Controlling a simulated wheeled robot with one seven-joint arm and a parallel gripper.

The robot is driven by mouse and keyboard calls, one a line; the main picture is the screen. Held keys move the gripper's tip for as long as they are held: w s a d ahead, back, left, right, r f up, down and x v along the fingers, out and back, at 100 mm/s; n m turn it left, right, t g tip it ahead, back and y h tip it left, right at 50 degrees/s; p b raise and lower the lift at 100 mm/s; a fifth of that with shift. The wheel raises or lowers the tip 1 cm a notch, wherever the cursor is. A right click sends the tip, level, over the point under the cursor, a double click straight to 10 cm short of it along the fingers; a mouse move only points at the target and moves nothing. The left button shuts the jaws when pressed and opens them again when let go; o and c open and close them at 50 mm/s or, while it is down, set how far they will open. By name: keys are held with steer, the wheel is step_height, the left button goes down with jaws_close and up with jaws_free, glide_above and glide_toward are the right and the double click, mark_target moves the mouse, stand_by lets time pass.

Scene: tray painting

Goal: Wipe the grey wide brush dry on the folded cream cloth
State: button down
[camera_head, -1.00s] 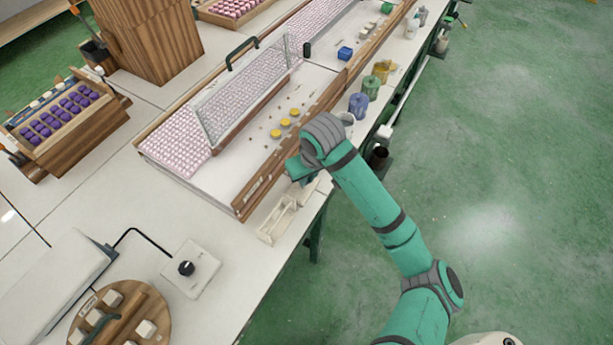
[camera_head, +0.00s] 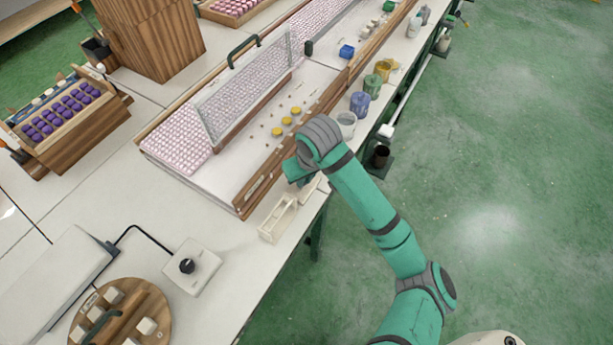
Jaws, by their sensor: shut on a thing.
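My gripper (camera_head: 296,173) is over the near right edge of the white table, pointing down and largely hidden by my own grey wrist. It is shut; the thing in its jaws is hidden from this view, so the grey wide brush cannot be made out. A pale cream patch (camera_head: 312,190), which looks like the folded cream cloth, shows just below and right of my gripper, partly covered by it. Whether the brush touches the cloth cannot be seen.
A cream slotted holder (camera_head: 279,219) stands close to the left of the cream patch. A wood-railed tray (camera_head: 243,206) with pink pieces and a clear screen lies beyond. A whitish cup (camera_head: 346,121), a blue pot (camera_head: 359,102) and a green pot (camera_head: 372,84) line the right edge.

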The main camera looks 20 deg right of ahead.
steer(key=shift+d, duration=0.1)
steer(key=shift+w+d, duration=0.15)
steer(key=shift+d, duration=1)
steer(key=shift+a, duration=0.2)
steer(key=shift+a, duration=1.1)
steer(key=shift+d, duration=0.2)
steer(key=shift+d, duration=1.1)
steer(key=shift+a, duration=0.1)
steer(key=shift+s+a, duration=0.2)
steer(key=shift+a, duration=1)
